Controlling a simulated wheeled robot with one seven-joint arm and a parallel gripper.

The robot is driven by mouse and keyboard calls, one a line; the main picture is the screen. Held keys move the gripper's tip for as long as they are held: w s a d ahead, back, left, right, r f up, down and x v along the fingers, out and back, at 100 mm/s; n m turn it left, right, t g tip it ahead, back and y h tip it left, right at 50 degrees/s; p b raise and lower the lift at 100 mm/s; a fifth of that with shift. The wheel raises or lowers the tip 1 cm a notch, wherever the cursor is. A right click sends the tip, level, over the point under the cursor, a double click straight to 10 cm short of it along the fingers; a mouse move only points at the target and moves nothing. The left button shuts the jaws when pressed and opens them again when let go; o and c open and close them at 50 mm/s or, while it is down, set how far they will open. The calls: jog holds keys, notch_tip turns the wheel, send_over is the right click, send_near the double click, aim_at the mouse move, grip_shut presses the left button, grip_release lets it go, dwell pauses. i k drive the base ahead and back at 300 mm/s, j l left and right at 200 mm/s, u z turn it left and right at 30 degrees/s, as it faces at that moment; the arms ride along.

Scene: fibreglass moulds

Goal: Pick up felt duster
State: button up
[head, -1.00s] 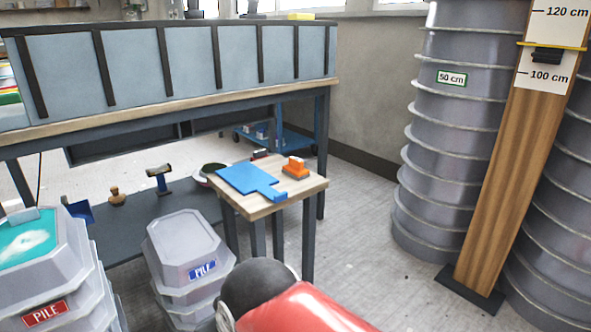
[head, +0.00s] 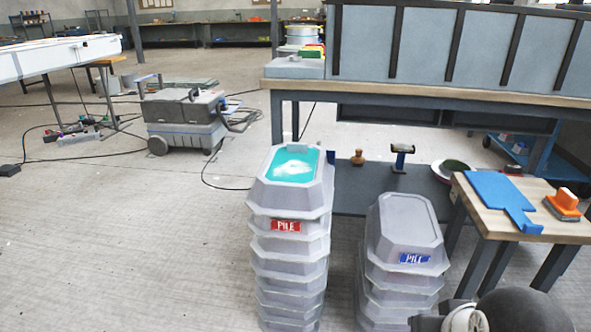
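An orange block with a grey-brown base (head: 562,205) lies on the right side of the small wooden table (head: 492,219). It may be the felt duster, but I cannot tell for sure at this size. A blue flat board with a handle (head: 500,195) lies to its left on the same table. My gripper is not in view. Only dark and grey rounded parts of my arm show at the bottom right edge, in front of the small table.
A left stack of grey tubs (head: 288,255) has a red PILE label and a teal sheet with white material on top. A shorter stack (head: 403,255) has a blue label. A long workbench (head: 420,92) stands behind. A wheeled grey machine (head: 185,118) stands left.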

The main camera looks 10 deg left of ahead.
aim_at(563, 205)
jog(key=i+l, duration=0.2)
jog(key=l, duration=0.15)
jog(key=i+l, duration=0.2)
jog(key=l, duration=0.2)
jog(key=i+l, duration=0.2)
jog(key=l, duration=0.15)
jog(key=i+l, duration=0.2)
jog(key=l, duration=0.2)
jog(key=i+l, duration=0.2)
jog(key=l, duration=0.15)
jog(key=l+z, duration=0.05)
